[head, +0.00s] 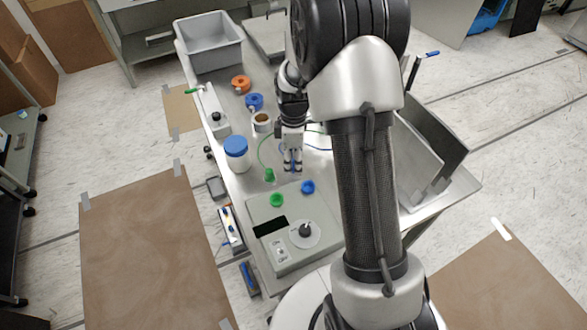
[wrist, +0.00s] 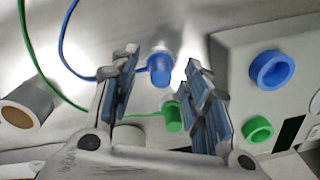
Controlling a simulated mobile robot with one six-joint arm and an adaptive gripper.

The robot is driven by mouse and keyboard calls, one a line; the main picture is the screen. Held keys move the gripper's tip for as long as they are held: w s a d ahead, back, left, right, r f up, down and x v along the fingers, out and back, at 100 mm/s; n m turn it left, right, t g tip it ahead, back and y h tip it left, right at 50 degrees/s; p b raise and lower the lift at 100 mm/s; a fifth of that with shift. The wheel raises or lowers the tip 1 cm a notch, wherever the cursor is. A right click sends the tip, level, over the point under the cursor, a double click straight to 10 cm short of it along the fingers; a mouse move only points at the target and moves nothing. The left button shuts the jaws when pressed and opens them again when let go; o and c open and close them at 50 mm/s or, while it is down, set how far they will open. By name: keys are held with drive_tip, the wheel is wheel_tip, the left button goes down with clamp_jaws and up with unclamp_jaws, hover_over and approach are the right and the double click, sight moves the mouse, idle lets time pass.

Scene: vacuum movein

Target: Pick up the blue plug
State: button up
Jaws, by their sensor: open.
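The blue plug (wrist: 160,72) lies on the metal bench with a thin blue cable; in the wrist view it shows ahead of and between my fingertips. My gripper (wrist: 158,78) is open and empty, pointing down at the bench; in the head view my gripper (head: 292,165) is above the bench, behind the grey device. The green plug (wrist: 174,116) on a green cable lies beside the blue one and shows in the head view (head: 270,175). The blue plug is hidden by my gripper in the head view.
A grey device (head: 285,255) with a blue socket (head: 307,187), a green socket (head: 276,200) and a knob stands in front. A blue-lidded jar (head: 236,155), a small cup (head: 261,122) and a grey bin (head: 210,48) stand to the left and back.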

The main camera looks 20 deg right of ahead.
drive_tip(key=shift+f, duration=0.6)
drive_tip(key=shift+c, duration=0.4)
drive_tip(key=shift+s, duration=0.1)
drive_tip(key=c, duration=0.9)
